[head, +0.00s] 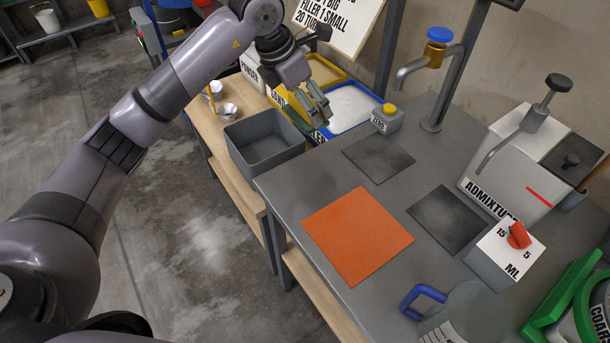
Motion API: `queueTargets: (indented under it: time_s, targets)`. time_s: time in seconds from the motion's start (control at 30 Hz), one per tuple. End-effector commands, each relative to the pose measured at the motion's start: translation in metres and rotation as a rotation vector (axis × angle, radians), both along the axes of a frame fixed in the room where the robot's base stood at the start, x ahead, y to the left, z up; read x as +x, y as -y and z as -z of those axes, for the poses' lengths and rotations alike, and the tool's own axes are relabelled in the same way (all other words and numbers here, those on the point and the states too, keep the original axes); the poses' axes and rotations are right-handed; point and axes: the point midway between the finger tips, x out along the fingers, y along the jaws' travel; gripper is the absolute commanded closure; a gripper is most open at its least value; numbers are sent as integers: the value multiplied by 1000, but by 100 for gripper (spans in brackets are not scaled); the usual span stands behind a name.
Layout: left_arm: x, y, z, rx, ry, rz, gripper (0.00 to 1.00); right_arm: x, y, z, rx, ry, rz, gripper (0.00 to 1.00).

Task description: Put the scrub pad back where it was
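My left gripper (314,107) reaches over from the left and points down near the yellow-rimmed and blue-rimmed bins, behind the grey tub. Its fingers look grey-green. My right gripper is not in view.
A grey tub (264,151) stands on the wooden bench beside the grey table. The table holds an orange mat (358,235), two dark mats (378,158) (447,218), the ADMIXTURE dispenser (505,185), an ML box (500,258), and a blue-handled jug (424,300). A tap (428,60) stands behind.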

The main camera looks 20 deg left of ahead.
Motion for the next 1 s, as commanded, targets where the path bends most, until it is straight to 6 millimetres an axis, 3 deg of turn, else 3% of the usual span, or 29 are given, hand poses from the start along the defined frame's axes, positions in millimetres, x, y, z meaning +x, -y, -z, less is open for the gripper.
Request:
queueTargets:
  time_s: [0.17,0.6,1.0]
  targets:
    - [0,-1,29,0,-9,-23,47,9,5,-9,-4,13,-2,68]
    - [0,0,138,0,-7,-19,47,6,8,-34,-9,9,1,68]
    - [0,0,186,-1,-6,-19,47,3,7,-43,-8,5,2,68]
